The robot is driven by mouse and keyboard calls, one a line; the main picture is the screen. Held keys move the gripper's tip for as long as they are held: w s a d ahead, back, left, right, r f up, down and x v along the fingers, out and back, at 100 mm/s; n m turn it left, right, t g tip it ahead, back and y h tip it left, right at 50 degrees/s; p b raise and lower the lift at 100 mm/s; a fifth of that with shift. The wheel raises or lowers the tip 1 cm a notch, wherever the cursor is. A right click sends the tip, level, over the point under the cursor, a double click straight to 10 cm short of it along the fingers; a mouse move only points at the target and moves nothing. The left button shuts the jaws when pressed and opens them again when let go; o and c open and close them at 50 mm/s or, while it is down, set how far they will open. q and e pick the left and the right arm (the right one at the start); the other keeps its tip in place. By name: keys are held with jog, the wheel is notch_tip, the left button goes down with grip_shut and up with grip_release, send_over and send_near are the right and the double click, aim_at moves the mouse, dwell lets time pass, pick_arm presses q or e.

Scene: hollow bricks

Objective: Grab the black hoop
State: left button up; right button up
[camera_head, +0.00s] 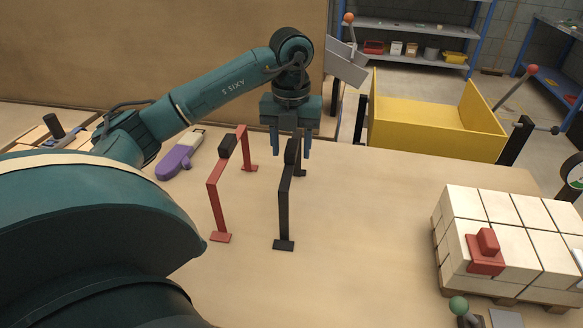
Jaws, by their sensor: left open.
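The black hoop (285,205) stands upright on the wooden table, its feet on the tabletop and its thick grip (292,151) at the top. My left gripper (291,153) points down at the top of the black hoop, with its fingers open. One finger shows on each side of the grip. I cannot tell whether they touch it. The far leg of the black hoop is partly hidden by the gripper. My right gripper is not in view.
A red hoop (216,205) with a black grip stands close by on the left. A purple and white object (182,155) lies behind it. White blocks on a pallet (496,295) stand at the right. The table (360,225) between is clear. A yellow bin (418,122) stands beyond.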

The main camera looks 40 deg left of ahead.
pick_arm(q)
notch_tip(320, 180, down, 3)
jog(key=shift+w+f, duration=0.1)
jog(key=shift+f, duration=0.1)
grip_shut()
dwell(0.5)
